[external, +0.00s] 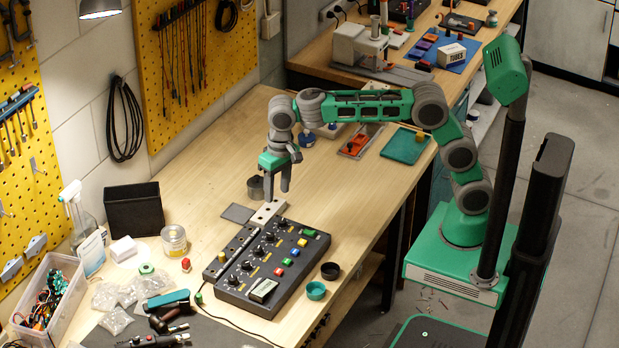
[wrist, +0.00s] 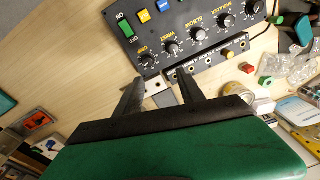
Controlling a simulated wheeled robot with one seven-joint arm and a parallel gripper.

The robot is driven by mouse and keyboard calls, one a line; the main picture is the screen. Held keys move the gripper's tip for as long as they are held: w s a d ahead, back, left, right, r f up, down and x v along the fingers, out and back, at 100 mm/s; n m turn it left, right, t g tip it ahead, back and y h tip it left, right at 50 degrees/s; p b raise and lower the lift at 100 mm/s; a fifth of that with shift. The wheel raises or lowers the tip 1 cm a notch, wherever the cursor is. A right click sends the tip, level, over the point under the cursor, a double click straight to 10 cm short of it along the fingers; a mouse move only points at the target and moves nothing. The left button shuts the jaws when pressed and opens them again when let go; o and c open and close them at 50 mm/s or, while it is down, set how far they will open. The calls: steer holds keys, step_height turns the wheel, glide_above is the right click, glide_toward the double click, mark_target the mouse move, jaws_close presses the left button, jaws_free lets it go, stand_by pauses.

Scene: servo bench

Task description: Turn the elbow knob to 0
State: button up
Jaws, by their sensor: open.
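The black servo control box (external: 283,285) lies on the bench below and in front of my gripper, with a row of knobs along it. The elbow knob (wrist: 198,33) is a small black dial with white scale marks, beside the yellow ELBOW label in the wrist view. It is the middle knob of the row, also seen in the external view (external: 258,251). Its pointer is too small to read. My gripper (external: 277,186) is open and empty, pointing down above the box's far end. In the wrist view its fingertips (wrist: 160,80) are nearest the grip knob (wrist: 149,60), apart from the elbow knob.
The wrist knob (wrist: 170,47) and shoulder knob (wrist: 226,20) flank the elbow knob. A display (external: 263,290) and coloured switches such as a green one (wrist: 126,30) share the box. The bench behind is mostly clear.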

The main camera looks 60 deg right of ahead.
glide_above(258, 249)
steer(key=shift+m+g, duration=0.3)
steer(key=shift+m, duration=0.1)
step_height(258, 249, down, 4)
steer(key=shift+d+f, duration=0.1)
steer(key=shift+s+f, duration=0.1)
steer(key=shift+f, duration=0.05)
step_height(258, 249, down, 8)
steer(key=shift+r+p, duration=0.25)
steer(key=shift+p, duration=0.3)
steer(key=shift+c, duration=0.3)
jaws_close()
